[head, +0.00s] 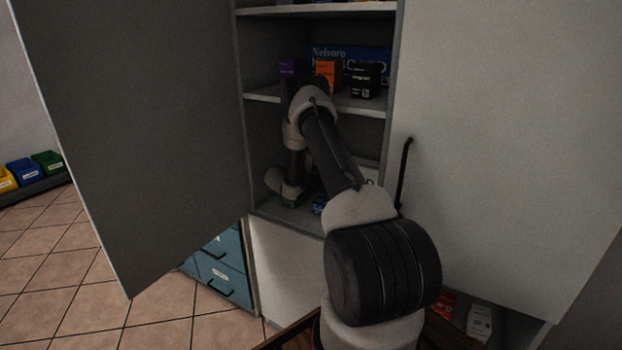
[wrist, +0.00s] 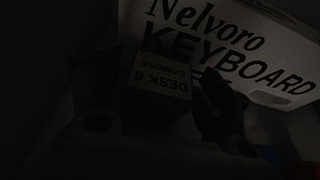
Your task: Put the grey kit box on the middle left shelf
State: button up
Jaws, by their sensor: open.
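In the head view my arm reaches into the lower compartment of the open cabinet, and my gripper's fingers cannot be made out.
A white keyboard box (wrist: 235,50) stands behind the small box. Open doors stand left (head: 140,120) and right (head: 500,140). Red (head: 442,302) and white (head: 479,322) packages show at lower right.

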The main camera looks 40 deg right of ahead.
jog(key=shift+a+r, duration=0.15)
jog(key=v, duration=1.1)
jog(key=shift+s+a+r, duration=0.15)
jog(key=shift+s+a, duration=0.1)
